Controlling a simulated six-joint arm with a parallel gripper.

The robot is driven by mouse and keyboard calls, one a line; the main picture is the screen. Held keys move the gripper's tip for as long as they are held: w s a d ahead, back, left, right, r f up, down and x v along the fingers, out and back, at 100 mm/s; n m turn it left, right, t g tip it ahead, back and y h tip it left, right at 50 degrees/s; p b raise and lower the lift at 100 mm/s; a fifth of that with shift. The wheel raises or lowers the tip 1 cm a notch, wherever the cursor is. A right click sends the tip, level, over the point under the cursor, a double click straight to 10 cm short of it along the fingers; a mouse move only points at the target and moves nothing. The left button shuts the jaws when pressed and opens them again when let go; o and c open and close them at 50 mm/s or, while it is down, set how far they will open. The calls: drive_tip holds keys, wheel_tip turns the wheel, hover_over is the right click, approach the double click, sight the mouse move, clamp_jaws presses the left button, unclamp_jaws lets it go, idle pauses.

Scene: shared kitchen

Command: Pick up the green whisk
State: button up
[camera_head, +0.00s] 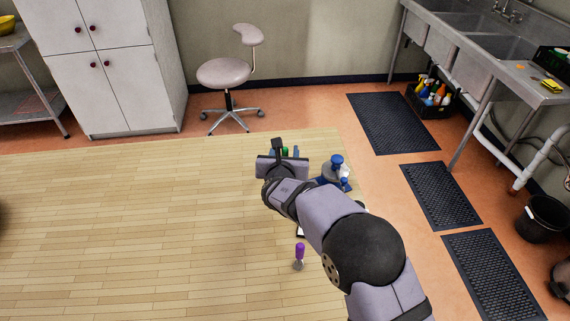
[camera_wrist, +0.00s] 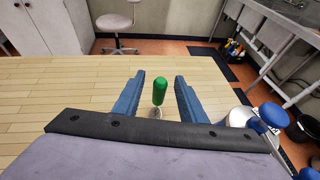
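The green whisk shows its green handle (camera_wrist: 160,91) upright in the wrist view, with a little of its wire end below. Its lower part is mostly hidden by my gripper's body. My gripper (camera_wrist: 159,88) is open, with one blue finger on each side of the handle and a visible gap on both sides. In the head view a small bit of the green whisk (camera_head: 285,150) shows by my gripper (camera_head: 284,152), near the far right part of the wooden table; the rest is hidden.
On the wooden table (camera_head: 120,220), a blue-and-white item (camera_head: 337,168) stands close right of my gripper. A purple-handled utensil (camera_head: 299,254) stands near my forearm. A stool (camera_head: 226,73) and a white cabinet (camera_head: 110,65) stand beyond the table.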

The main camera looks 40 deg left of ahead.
drive_tip(key=shift+w, duration=0.1)
drive_tip(key=shift+c, duration=0.7)
clamp_jaws()
drive_tip(key=shift+a, duration=0.1)
